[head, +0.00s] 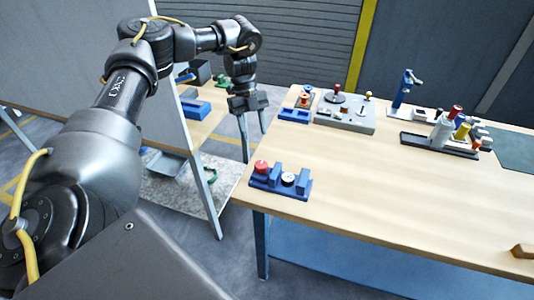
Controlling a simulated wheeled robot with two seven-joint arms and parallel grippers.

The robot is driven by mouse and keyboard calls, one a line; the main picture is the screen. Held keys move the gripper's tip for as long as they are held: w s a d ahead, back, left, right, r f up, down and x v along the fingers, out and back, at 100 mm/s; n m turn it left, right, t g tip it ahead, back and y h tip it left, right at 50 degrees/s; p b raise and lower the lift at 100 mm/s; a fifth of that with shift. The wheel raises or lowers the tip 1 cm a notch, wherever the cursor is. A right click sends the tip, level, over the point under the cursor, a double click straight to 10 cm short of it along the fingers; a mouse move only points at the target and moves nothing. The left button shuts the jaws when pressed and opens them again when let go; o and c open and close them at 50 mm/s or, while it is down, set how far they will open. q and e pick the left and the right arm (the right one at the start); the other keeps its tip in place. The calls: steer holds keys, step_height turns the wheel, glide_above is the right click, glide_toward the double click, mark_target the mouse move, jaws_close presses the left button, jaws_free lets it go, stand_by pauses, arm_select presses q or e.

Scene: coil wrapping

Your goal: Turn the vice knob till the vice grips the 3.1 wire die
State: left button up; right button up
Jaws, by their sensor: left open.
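A small blue vice (305,188) sits near the left end of the wooden table. A red knob (261,166) is on its left part. A small round dark-and-pale piece, seemingly the wire die (288,178), sits between the vice's blue blocks. I cannot tell whether the blocks touch it. My left gripper (254,135) points down with its fingers apart, beyond the table's left edge and well away from the vice, farther back. Nothing shows between its fingers. My right gripper is not in view.
A grey box with knobs (345,115) and a blue holder (294,115) stand at the table's back left. A blue stand (402,90) and a dark tray (420,142) with coloured-topped parts stand farther right. The table (390,205) is clear right of the vice.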

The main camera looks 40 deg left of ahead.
mark_target(260, 163)
arm_select(q)
steer(key=p+x, duration=0.2)
steer(key=x, duration=0.7)
steer(key=shift+s+d+f, duration=0.2)
steer(key=shift+s+f, duration=0.05)
steer(key=shift+f, duration=0.05)
steer(key=shift+d+f, duration=0.15)
steer(key=shift+f, duration=0.35)
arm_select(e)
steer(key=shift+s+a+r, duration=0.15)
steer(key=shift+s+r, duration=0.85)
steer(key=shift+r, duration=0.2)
arm_select(q)
steer(key=c, duration=0.7)
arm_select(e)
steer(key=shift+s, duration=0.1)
